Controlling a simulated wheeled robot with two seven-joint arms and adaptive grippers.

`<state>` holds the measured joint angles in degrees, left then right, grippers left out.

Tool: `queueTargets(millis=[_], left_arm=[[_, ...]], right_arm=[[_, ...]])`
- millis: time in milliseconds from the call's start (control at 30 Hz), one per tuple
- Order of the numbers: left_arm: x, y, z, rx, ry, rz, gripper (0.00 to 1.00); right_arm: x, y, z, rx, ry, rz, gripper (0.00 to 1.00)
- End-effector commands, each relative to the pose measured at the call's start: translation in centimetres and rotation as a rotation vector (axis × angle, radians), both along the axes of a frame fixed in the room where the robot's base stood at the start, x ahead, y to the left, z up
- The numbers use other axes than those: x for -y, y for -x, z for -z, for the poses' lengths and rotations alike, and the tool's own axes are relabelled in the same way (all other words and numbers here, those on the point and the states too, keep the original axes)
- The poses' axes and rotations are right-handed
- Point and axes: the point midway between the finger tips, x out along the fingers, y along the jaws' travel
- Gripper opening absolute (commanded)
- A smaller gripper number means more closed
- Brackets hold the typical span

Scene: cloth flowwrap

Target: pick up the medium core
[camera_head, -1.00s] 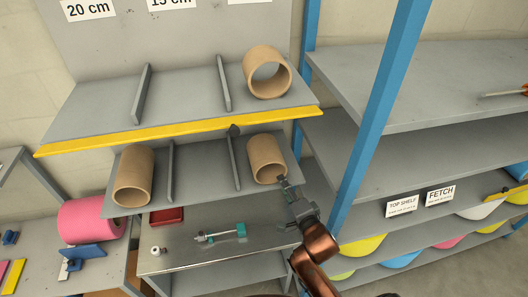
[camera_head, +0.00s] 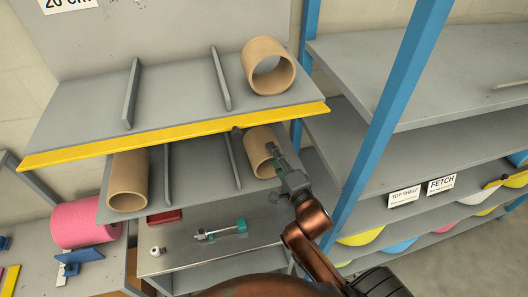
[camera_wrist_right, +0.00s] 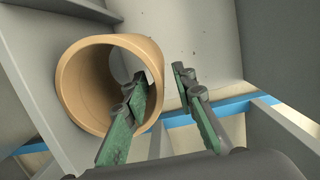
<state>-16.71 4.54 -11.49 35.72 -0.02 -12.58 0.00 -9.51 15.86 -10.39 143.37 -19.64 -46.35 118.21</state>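A tan cardboard core (camera_head: 256,142) lies on its side in the right bay of the lower shelf, its open end facing out; it also shows in the right wrist view (camera_wrist_right: 92,75). Other tan cores lie at the left of the lower shelf (camera_head: 127,182) and at the right of the upper shelf (camera_head: 268,66). I cannot tell by label which is medium. My right gripper (camera_head: 274,158) is at the lower right core. In the wrist view its fingers (camera_wrist_right: 160,80) are apart: one overlaps the core's opening, the other is outside its right wall. My left gripper is out of view.
Grey dividers (camera_head: 232,160) stand beside the core, and the yellow-edged upper shelf (camera_head: 180,133) is above it. A blue post (camera_head: 378,120) stands to the right. Below are a teal-ended tool (camera_head: 241,226) and a red tray (camera_head: 164,217). A pink roll (camera_head: 82,222) lies left.

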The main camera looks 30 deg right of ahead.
Motion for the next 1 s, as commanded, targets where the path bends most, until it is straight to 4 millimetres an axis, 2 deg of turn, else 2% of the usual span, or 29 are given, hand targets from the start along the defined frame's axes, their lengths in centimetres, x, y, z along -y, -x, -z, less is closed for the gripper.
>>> queueTargets(millis=[300, 600, 867, 1000], left_arm=[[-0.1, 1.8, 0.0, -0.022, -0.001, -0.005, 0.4], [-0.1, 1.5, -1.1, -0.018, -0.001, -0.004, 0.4], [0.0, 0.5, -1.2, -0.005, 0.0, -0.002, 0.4], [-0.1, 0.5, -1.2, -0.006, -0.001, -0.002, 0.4]], right_arm=[[0.7, -3.0, -0.1, -0.001, 0.002, 0.009, 0.25], [0.9, -7.0, -0.1, -0.001, 0.002, 0.007, 0.25], [0.8, -7.4, 0.0, -0.001, 0.0, 0.005, 0.25], [0.8, -7.4, 0.0, -0.001, 0.0, 0.005, 0.17]])
